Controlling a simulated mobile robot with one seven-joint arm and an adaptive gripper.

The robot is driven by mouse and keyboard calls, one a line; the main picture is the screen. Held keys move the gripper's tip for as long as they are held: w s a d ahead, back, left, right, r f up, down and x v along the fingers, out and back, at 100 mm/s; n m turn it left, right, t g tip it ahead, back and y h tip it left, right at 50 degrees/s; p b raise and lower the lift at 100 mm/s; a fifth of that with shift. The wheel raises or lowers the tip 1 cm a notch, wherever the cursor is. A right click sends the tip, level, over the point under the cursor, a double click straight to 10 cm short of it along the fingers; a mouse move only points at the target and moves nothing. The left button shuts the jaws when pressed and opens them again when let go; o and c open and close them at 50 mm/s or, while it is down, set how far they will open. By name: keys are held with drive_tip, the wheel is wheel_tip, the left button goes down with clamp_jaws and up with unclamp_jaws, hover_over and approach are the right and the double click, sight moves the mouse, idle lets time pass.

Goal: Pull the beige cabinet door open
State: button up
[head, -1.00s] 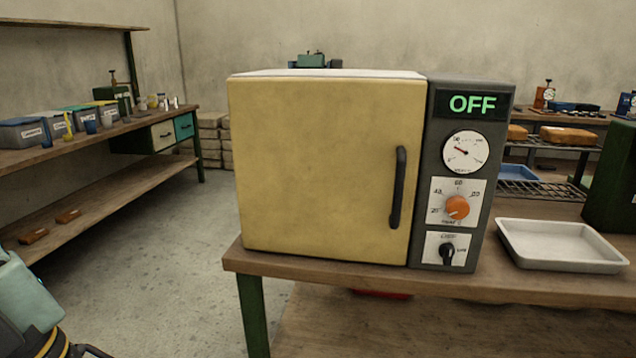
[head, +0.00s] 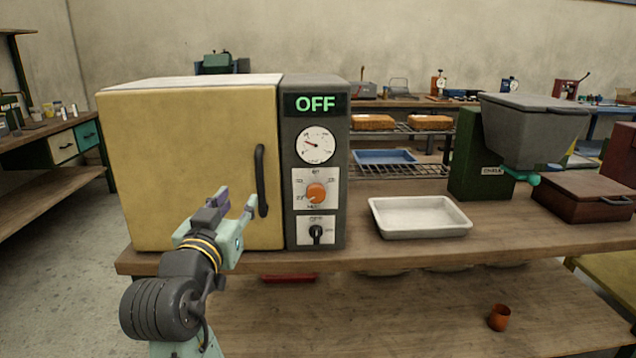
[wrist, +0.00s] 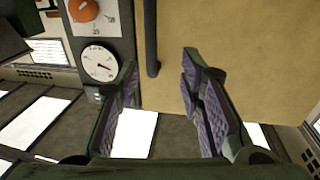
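The beige cabinet door (head: 190,150) is the front of a box on the wooden bench. It looks shut. Its dark vertical handle (head: 261,180) is near the door's right edge. My gripper (head: 236,200) is in front of the door's lower right part, near the handle's lower end. In the wrist view my gripper (wrist: 160,85) is open, with its two padded fingers wide apart. The handle (wrist: 151,40) shows in that view between the finger directions, beyond the fingertips. Nothing is between the fingers.
Right of the door is a control panel (head: 316,215) with a lit OFF display, a gauge and knobs. A white tray (head: 420,232) lies on the bench (head: 370,256) to the right.

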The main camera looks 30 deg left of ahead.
sight(259, 185)
drive_tip(key=shift+h, duration=0.3)
drive_tip(key=x, duration=0.3)
drive_tip(key=p+x, duration=0.1)
drive_tip(key=x, duration=0.3)
drive_tip(key=d+p+x, duration=0.1)
drive_tip(key=x, duration=0.3)
drive_tip(key=shift+w+f, duration=0.25)
drive_tip(key=shift+f, duration=0.15)
drive_tip(key=shift+c, duration=0.2)
clamp_jaws()
